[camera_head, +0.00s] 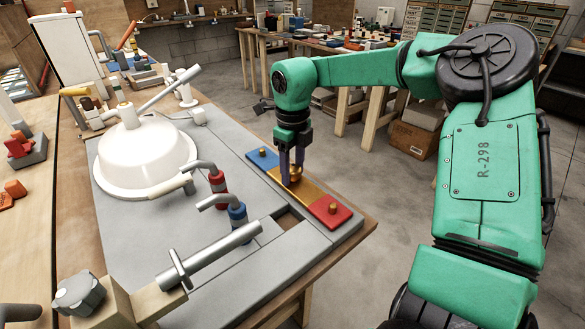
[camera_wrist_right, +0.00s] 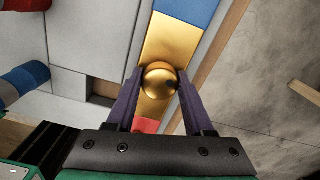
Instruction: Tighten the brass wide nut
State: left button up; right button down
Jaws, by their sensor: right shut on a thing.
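The brass wide nut (camera_wrist_right: 160,79) is a round, shiny gold piece on the gold plate (camera_wrist_right: 178,38) between a blue and a red plate. In the head view the nut (camera_head: 295,172) shows low between the fingers. My right gripper (camera_head: 292,178) points down from above, with its purple fingers on either side of the nut. In the wrist view the right gripper (camera_wrist_right: 159,88) is shut on the nut, one finger at each side. The nut's underside is hidden. My left gripper is not in view.
Red (camera_head: 218,182) and blue (camera_head: 237,215) pipe fittings, a long grey handle (camera_head: 220,252) and a white dome (camera_head: 146,155) stand left. Floor lies beyond the bench's right edge.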

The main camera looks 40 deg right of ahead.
jog(key=m+b, duration=0.1)
jog(key=m, duration=0.2)
jog(key=shift+f, duration=0.2)
jog(key=m, duration=0.2)
jog(key=shift+m+b, duration=0.35)
jog(key=shift+m, duration=0.05)
jog(key=m, duration=0.3)
jog(key=shift+r, duration=0.15)
jog(key=shift+c, duration=2.2)
grip_release()
